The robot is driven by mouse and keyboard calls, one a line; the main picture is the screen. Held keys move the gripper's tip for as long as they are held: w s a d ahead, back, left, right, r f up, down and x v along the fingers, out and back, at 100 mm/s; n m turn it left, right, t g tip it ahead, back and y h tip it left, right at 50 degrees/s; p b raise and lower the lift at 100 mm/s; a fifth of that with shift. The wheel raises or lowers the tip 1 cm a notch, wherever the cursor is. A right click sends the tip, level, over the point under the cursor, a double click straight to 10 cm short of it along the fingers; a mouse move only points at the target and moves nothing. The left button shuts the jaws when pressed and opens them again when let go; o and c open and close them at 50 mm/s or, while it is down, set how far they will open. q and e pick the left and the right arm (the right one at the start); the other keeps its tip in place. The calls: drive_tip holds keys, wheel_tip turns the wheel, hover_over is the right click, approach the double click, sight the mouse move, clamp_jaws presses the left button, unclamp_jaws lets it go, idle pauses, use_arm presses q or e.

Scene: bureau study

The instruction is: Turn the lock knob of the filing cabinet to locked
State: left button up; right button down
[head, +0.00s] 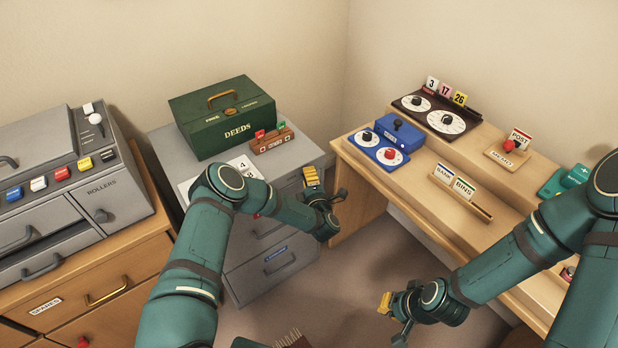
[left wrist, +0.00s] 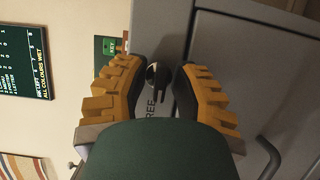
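The grey filing cabinet (head: 238,283) stands at the middle left, its front partly hidden behind my left arm. In the left wrist view its lock knob (left wrist: 157,75), dark and round with a short pointer, sits on the grey cabinet front (left wrist: 230,45). Letters reading "REE" show beside it, the rest hidden. My left gripper (head: 326,190) is at the cabinet's upper right front. In the left wrist view its yellow-padded fingers (left wrist: 166,78) are open, one on each side of the knob, with a small gap visible. The head view does not show the knob. My right gripper (head: 394,318) is open and empty over the floor.
A green deeds box (head: 222,118) and a wooden tag holder (head: 272,142) stand on the cabinet. A grey roller machine (head: 60,190) is on the left. A wooden desk (head: 425,185) with dials and signs is on the right.

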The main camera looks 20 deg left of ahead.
use_arm(q)
clamp_jaws()
drive_tip(key=shift+r+m, duration=0.15)
drive_tip(key=shift+m, duration=0.15)
drive_tip(key=shift+r+m+g+h+p, duration=0.1)
drive_tip(key=shift+m+g+h+p, duration=0.25)
drive_tip(key=shift+m+p, duration=0.7)
drive_tip(key=shift+m+g+p, duration=0.5)
drive_tip(key=shift+m+g, duration=0.15)
drive_tip(key=shift+m, duration=0.5)
drive_tip(key=shift+m+g+p, duration=0.4)
drive_tip(key=shift+m+g, duration=0.3)
drive_tip(key=shift+m, duration=0.3)
drive_tip(key=m+g+y, duration=0.1)
drive_tip(key=m, duration=0.2)
drive_tip(key=shift+g, duration=0.4)
drive_tip(key=shift+f+m+g+y+b, duration=0.15)
drive_tip(key=shift+m+g+y, duration=0.3)
drive_tip(key=shift+m, duration=0.45)
drive_tip(key=shift+f+m+g+y+b, duration=0.1)
drive_tip(key=shift+m+g+y+b, duration=0.2)
drive_tip(key=shift+m+g, duration=0.45)
drive_tip(key=shift+m, duration=0.25)
